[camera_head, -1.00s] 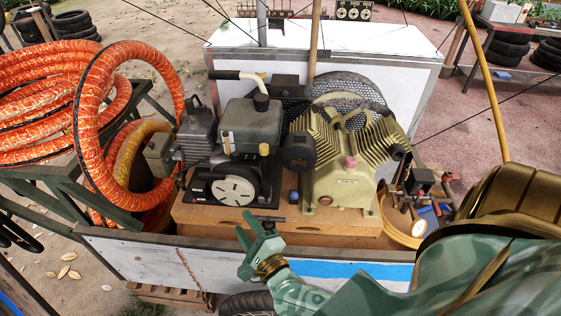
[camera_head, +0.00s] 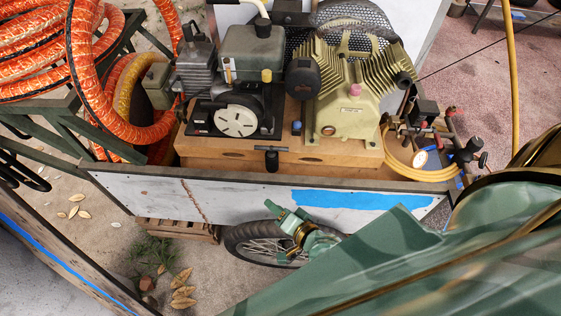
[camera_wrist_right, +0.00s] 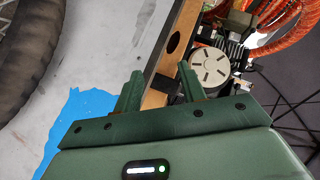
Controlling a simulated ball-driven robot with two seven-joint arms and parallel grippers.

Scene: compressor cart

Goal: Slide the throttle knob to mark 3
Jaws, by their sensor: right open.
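A black T-shaped handle (camera_head: 272,160) sits at the front edge of the compressor's wooden base (camera_head: 230,148). It may be the throttle knob, but I see no numbered marks. My right gripper (camera_head: 277,213) is below it in the head view, in front of the cart's white side panel and wheel, apart from the handle. In the right wrist view, my right gripper (camera_wrist_right: 160,75) is open, with both fingers apart and nothing held. A dark block (camera_wrist_right: 165,87), probably the same handle, shows between and beyond the fingers. My left gripper is not in view.
The white side panel (camera_head: 140,192) with blue tape (camera_head: 350,198) rises before the base. The engine (camera_head: 252,60) and yellow-green compressor (camera_head: 350,110) stand behind. Orange hose (camera_head: 90,80) is at left; a gauge and valves (camera_head: 420,158) are at right. A wheel (camera_head: 262,240) is below.

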